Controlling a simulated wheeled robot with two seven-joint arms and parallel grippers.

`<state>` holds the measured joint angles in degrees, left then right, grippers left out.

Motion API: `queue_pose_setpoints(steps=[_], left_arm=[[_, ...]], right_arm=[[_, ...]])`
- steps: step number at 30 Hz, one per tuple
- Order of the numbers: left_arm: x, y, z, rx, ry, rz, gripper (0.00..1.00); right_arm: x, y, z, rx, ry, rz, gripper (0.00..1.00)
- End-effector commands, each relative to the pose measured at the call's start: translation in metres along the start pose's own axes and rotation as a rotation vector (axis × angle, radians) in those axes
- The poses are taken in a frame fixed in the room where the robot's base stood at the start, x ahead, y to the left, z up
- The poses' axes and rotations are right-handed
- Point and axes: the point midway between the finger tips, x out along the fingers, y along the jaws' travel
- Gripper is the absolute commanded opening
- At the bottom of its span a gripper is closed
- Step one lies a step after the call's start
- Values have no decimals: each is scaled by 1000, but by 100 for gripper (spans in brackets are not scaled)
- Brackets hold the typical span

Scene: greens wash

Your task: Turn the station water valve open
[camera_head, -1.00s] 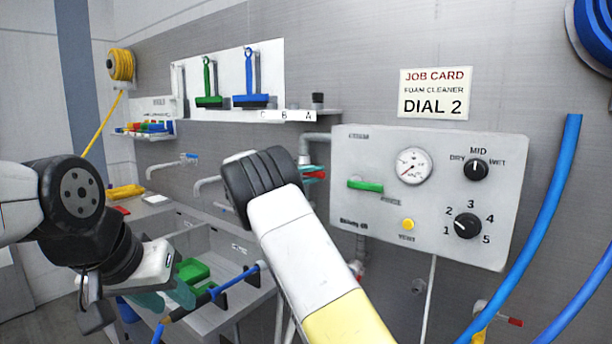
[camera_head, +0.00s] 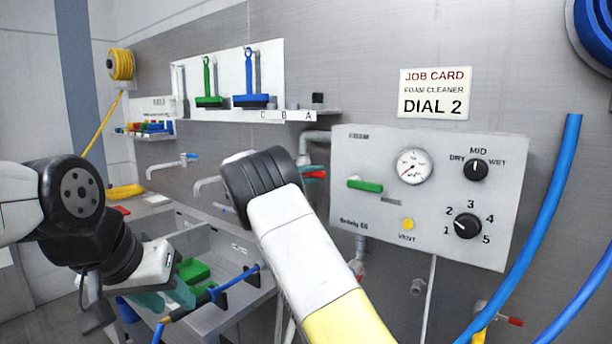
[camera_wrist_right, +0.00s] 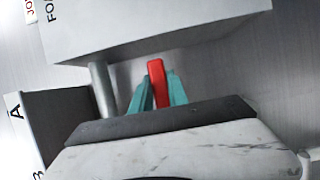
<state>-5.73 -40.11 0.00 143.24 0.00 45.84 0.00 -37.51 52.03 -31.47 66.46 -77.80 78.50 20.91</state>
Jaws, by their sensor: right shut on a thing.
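A red lever handle (camera_wrist_right: 156,72) stands between the two teal fingers of my right gripper (camera_wrist_right: 159,80) in the right wrist view, and the gripper is shut on it. In the head view the red handle (camera_head: 314,175) shows just past my right wrist, beside the grey pipe left of the control panel; most of the right gripper and the valve body are hidden behind my arm. My left gripper (camera_head: 166,298) is low on the left over the sink area, its teal fingers apart with nothing seen between them.
The control panel (camera_head: 385,210) with gauge, green handle and dials is right of my right wrist. A blue hose (camera_head: 548,215) hangs at the right. A shelf (camera_head: 240,114) holds brushes above. A blue-handled wand (camera_head: 212,293) lies across the sink near my left gripper.

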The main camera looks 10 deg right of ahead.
Motion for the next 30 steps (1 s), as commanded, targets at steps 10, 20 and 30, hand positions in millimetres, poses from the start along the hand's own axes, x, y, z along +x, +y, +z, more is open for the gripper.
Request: queue_pose_setpoints(steps=[10,20,30], left_arm=[[0,0,0,0,0,0,36],[0,0,0,0,0,0,36],[0,0,0,0,0,0,36]], right_arm=[[-1,1,0,-28,0,10,0],[-2,17,-2,-206,0,84,0],[-4,36,-8,-433,1,179,0]])
